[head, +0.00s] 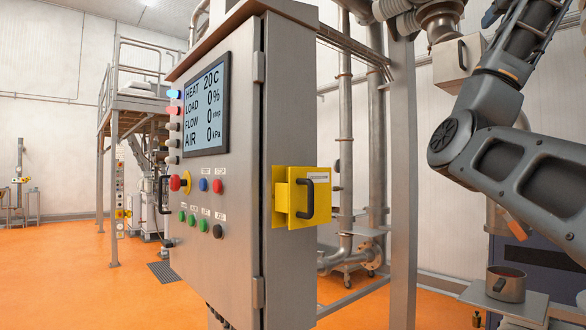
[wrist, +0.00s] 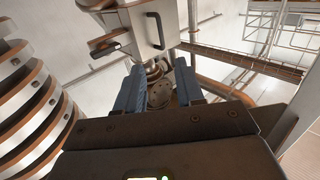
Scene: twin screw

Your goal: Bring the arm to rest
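My arm (head: 480,140) reaches in from the right in the head view, bent at the elbow, with its upper part running out at the top right. The gripper itself is outside the head view. In the wrist view my gripper (wrist: 159,82) shows two blue fingers standing apart, with nothing held between them. Beyond the fingertips is a metal box with a black handle (wrist: 154,29), which also shows in the head view (head: 459,56). I cannot tell how far the fingertips are from it.
A grey control cabinet (head: 288,120) stands in front, with a lit display and a yellow handled bracket (head: 296,197). A metal post (head: 402,180) stands between cabinet and arm. A small shelf (head: 500,300) holds a metal cup (head: 505,284).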

